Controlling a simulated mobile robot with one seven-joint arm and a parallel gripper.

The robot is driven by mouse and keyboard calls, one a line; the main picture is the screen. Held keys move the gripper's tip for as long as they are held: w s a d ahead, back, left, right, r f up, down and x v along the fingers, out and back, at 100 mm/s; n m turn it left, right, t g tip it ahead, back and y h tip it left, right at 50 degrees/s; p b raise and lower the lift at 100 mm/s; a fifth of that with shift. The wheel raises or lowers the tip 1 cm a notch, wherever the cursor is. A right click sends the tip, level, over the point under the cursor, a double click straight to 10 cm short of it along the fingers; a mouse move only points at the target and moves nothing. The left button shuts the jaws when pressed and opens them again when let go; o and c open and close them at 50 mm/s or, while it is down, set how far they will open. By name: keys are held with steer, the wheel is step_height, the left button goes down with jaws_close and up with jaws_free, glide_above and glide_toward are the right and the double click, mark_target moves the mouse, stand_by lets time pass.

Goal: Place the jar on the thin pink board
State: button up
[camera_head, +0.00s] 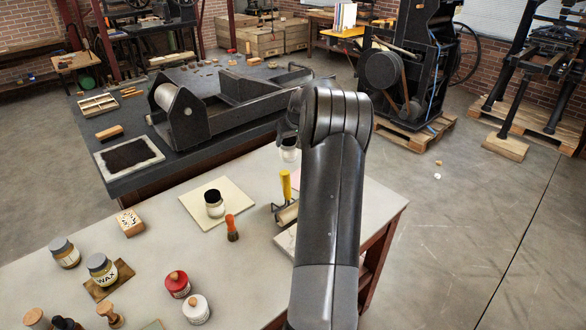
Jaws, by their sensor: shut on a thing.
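My gripper (288,138) is above the back edge of the pale table, partly hidden behind my own arm. It is shut on a small clear, whitish jar (289,155), held upright as far as I can see. The jar's upper part is covered by the fingers. A sliver of the thin pink board (296,178) shows just below and right of the jar, left of my arm. The rest of the board is hidden behind my arm. The jar looks above the table, but its exact height is hard to tell.
A yellow-handled roller (286,187) stands close below the jar. A cream board (237,194) bears a black-topped jar (214,203), with an orange-handled tool (232,228) beside it. Red (177,285) and white (196,309) pots stand in front. A black press (215,105) stands behind.

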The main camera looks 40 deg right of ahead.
steer(key=s+d+m+h, duration=0.1)
steer(key=s+d, duration=0.3)
steer(key=s, duration=0.5)
steer(key=s+d+m, duration=0.2)
steer(key=s+d, duration=0.2)
steer(key=s, duration=0.5)
steer(key=shift+s+r+g+h, duration=0.15)
steer(key=shift+s+g+h, duration=0.1)
steer(key=shift+g+h, duration=0.15)
steer(key=w+a+f, duration=0.1)
steer(key=w+f, duration=0.1)
steer(key=w, duration=0.1)
steer(key=w+a+f, duration=0.1)
steer(key=w+f, duration=0.1)
steer(key=w, duration=0.2)
steer(key=w+f, duration=0.2)
steer(key=w, duration=0.1)
steer(key=shift+w+a+f, duration=0.3)
steer(key=shift+a+f, duration=0.1)
steer(key=c, duration=0.3)
steer(key=shift+f, duration=2)
steer(key=shift+c, duration=0.2)
steer(key=o, duration=1.5)
